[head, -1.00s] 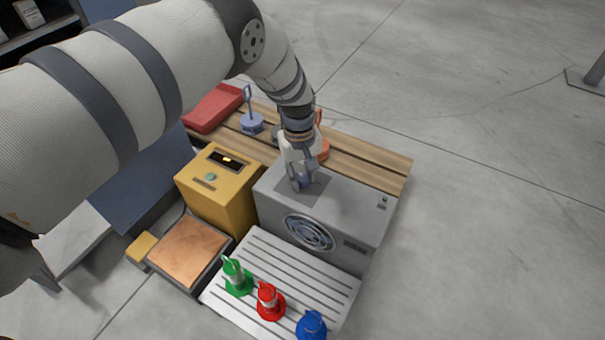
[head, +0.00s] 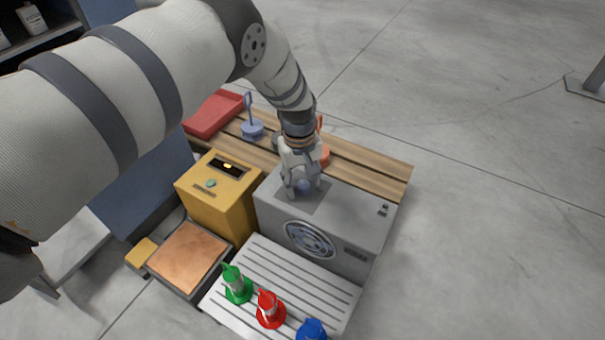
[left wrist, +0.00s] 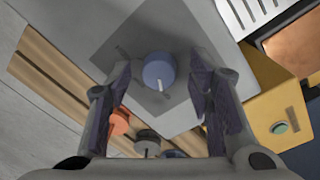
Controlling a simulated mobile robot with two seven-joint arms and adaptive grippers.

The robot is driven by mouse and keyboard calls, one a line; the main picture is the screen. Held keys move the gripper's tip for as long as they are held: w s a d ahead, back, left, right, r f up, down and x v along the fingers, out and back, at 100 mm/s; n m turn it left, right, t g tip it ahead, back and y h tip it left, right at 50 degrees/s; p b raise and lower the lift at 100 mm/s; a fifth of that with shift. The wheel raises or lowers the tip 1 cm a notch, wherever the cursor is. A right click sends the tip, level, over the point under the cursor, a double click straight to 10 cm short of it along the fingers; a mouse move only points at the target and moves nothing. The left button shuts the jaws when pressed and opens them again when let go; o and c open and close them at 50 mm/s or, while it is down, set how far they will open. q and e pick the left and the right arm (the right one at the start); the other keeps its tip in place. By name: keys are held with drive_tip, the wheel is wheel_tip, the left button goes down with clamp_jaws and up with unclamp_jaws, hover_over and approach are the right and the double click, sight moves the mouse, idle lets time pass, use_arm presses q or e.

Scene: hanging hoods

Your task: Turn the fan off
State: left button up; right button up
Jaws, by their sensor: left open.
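The fan is a grey box (head: 345,215) with a round fan grille (head: 310,238) on its front. On its top is a darker square plate with a blue-grey knob (head: 304,185). In the left wrist view the knob (left wrist: 159,71) has a pale pointer line and sits on the plate (left wrist: 150,35). My left gripper (head: 303,190) points down over the knob. In the left wrist view its open fingers (left wrist: 160,95) stand on either side of the knob, with gaps visible. My right gripper is not in view.
A yellow box (head: 215,205) with a green button stands left of the fan. Behind is a wooden slatted bench (head: 375,172) with a red tray (head: 213,114) and a blue-handled item (head: 252,128). In front, a white slatted rack (head: 262,262) holds green, red and blue cone-like pieces.

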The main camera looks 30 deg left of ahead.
sight(300, 186)
use_arm(q)
wheel_tip(300, 186, up, 12)
drive_tip(key=shift+s+a+f, duration=0.2)
drive_tip(key=shift+s, duration=0.05)
